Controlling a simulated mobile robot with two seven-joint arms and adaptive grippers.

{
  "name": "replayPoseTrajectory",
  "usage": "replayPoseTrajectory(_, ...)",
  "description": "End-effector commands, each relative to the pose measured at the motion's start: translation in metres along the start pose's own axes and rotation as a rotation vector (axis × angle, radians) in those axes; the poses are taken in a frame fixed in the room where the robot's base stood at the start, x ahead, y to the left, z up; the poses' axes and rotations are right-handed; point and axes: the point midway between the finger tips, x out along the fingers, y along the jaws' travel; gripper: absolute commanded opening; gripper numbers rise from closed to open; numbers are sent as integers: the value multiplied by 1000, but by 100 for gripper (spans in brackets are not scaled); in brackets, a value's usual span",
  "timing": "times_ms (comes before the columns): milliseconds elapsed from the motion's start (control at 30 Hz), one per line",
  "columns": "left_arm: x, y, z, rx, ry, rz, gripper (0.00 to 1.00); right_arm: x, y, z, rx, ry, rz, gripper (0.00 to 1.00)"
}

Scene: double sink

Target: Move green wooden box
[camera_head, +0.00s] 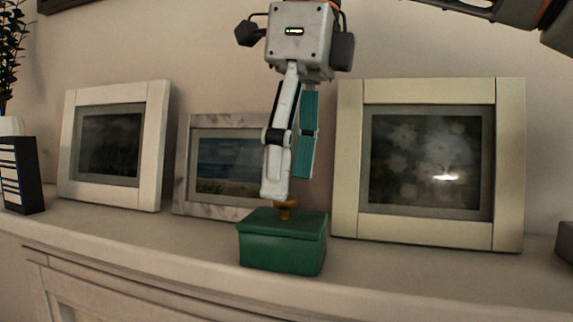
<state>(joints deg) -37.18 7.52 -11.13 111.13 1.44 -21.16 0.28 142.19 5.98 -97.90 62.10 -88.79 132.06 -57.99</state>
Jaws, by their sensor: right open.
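The green wooden box (281,248) stands upright on the light shelf, near its front edge. It has a closed lid with a small brass-coloured knob (286,209) on top. My right gripper (285,190) points down just above the box, with its fingertips close to the knob. It is open; one finger is pale and the other teal. I cannot tell whether a finger touches the knob. My left gripper is not in view.
Behind the box stand a small beach picture frame (181,190), a white frame (152,150) at left and a large cream frame (345,160) at right. A dark box (27,175) stands far left.

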Motion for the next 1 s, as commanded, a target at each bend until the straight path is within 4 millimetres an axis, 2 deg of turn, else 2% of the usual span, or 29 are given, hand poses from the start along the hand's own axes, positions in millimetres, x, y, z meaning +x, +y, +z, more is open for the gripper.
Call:
replayPoseTrajectory(267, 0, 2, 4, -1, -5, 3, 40, 3, 0, 0, 0, 0, 0, 70)
replayPoseTrajectory(533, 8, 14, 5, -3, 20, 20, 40, 39, -1, -1, -1, 1, 2, 70)
replayPoseTrajectory(700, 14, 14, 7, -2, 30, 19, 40, 62, 0, -1, -2, 1, 2, 70)
replayPoseTrajectory(833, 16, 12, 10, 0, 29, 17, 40, 74, 0, 0, -1, 1, 1, 70)
replayPoseTrajectory(1000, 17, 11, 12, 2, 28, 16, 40, 79, 0, 0, 1, 0, 1, 70)
